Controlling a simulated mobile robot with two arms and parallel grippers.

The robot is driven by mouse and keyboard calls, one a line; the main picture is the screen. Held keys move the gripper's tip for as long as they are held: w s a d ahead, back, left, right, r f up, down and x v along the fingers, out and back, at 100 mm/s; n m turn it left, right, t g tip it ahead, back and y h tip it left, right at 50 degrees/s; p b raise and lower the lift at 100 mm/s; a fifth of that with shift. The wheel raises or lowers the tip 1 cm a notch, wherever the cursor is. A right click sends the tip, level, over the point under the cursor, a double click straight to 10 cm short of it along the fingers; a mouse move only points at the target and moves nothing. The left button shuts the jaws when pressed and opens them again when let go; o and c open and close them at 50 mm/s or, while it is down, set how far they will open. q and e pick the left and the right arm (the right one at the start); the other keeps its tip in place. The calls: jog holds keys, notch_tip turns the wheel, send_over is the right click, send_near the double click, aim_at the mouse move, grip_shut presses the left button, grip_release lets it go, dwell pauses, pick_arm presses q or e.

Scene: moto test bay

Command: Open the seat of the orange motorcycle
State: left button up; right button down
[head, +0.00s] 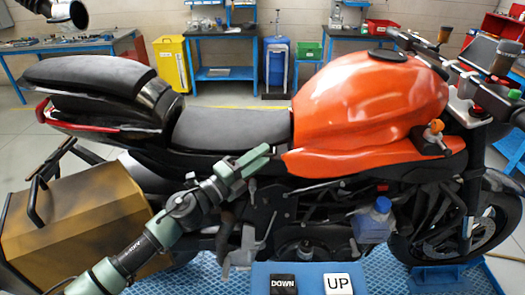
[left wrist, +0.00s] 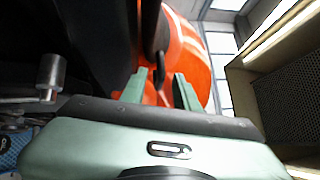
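The orange motorcycle (head: 370,95) stands side-on in the head view. Its black front seat (head: 220,132) lies flat behind the orange tank; the black rear seat (head: 85,75) rises behind it. My left gripper (head: 268,153) is beside the near edge of the front seat, close to the tank's lower rear corner. In the left wrist view its two green fingers (left wrist: 160,90) stand apart with orange bodywork beyond them. A dark part of the bike lies ahead of the fingers; I cannot tell whether they touch it. My right gripper is not in view.
A brown side case (head: 75,225) hangs at the bike's rear left. A blue box with DOWN and UP buttons (head: 337,282) stands at the front. Workbenches (head: 228,45) and a yellow cabinet (head: 172,65) stand behind.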

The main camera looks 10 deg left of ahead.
pick_arm(q)
jog(key=shift+w+d+r, duration=0.1)
jog(key=shift+w+d, duration=0.2)
jog(key=shift+w, duration=0.1)
grip_shut()
jog(key=shift+r, duration=0.1)
dwell(1.1)
